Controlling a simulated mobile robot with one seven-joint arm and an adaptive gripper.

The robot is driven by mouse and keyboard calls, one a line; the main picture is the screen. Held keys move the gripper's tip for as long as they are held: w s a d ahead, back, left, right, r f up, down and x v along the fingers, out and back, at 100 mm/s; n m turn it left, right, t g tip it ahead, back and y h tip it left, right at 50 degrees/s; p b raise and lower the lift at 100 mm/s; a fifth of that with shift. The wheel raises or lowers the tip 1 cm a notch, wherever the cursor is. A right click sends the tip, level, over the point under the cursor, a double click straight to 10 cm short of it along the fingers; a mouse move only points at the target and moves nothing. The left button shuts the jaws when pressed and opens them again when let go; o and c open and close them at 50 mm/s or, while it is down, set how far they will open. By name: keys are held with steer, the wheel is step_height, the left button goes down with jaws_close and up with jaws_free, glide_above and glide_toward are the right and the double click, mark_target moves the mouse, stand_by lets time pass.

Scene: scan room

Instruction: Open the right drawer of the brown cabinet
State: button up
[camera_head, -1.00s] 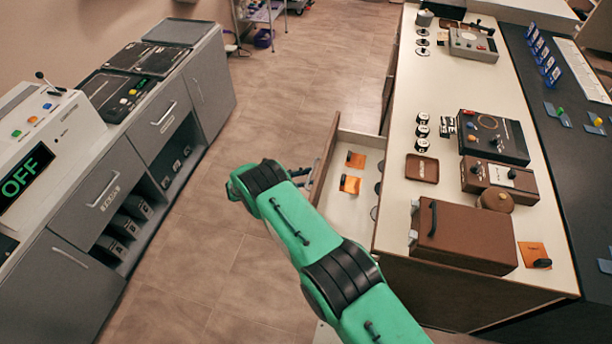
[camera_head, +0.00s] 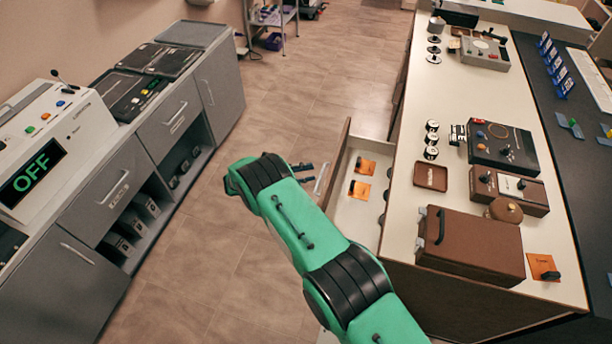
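The brown cabinet (camera_head: 455,300) has a cream top and stands at the right. One drawer (camera_head: 352,215) is pulled out from its left-facing side. Its pale inside shows orange cards with small dark items and some grey round items. The drawer's handle (camera_head: 321,178) is on its front, partly hidden by my green arm. My gripper (camera_head: 305,173) shows as two dark fingers with a gap between them, just left of the handle. It looks open and empty, apart from the handle. My arm hides the near part of the drawer front.
A grey cabinet row (camera_head: 110,190) with a white OFF-display machine (camera_head: 60,140) stands at the left. Tiled floor (camera_head: 290,105) lies free between the cabinets. A brown case (camera_head: 470,245) and devices stand on the cream top.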

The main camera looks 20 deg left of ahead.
steer(key=shift+r, duration=0.35)
